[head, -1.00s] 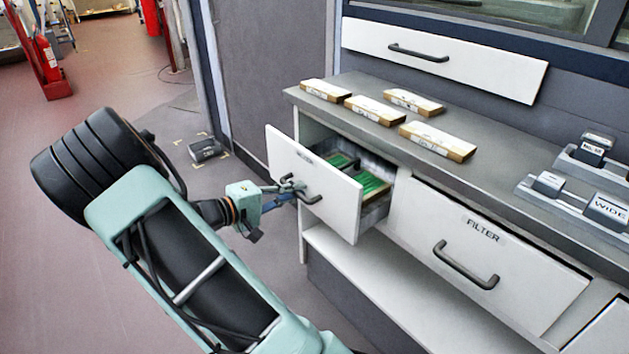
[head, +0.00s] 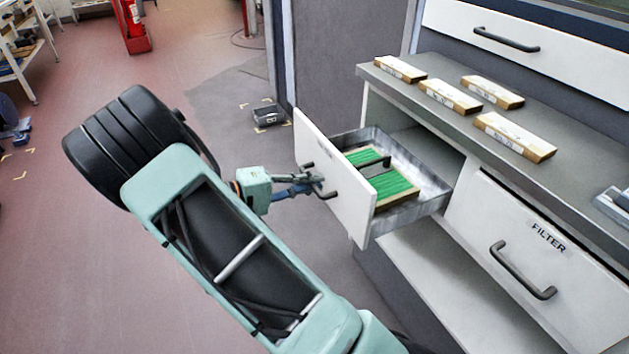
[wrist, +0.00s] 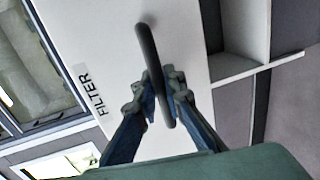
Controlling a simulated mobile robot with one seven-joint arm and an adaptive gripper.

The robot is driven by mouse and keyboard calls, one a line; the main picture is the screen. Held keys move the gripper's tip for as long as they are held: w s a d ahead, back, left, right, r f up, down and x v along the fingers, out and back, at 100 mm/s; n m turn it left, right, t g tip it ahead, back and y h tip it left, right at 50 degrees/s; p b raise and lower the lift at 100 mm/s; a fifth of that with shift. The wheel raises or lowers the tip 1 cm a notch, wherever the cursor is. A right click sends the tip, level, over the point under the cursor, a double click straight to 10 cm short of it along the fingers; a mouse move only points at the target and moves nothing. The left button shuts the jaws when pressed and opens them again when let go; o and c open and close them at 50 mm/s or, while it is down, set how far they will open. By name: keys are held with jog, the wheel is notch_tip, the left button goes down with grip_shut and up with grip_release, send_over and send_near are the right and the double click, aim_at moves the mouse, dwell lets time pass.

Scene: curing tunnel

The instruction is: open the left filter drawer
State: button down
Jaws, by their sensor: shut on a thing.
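The left filter drawer (head: 340,185) stands pulled well out of the cabinet in the head view. Its metal tray holds green-faced filter panels (head: 393,187) with a dark handle between them. My gripper (head: 318,180) is shut on the drawer's dark bar handle (head: 327,194). In the wrist view my gripper's fingers (wrist: 166,97) close on both sides of the handle (wrist: 150,50), against the white front labelled FILTER (wrist: 88,90).
A second FILTER drawer (head: 535,260) to the right is closed. Several labelled boxes (head: 450,96) lie on the grey countertop (head: 400,93). A dark box (head: 268,115) sits on the floor by the grey panel.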

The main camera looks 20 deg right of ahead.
jog(key=c, duration=2.3)
grip_release()
jog(key=shift+o, duration=0.2)
jog(key=w+v, duration=0.1)
jog(key=v, duration=1.1)
jog(key=shift+s, duration=0.5)
jog(key=shift+r, duration=0.15)
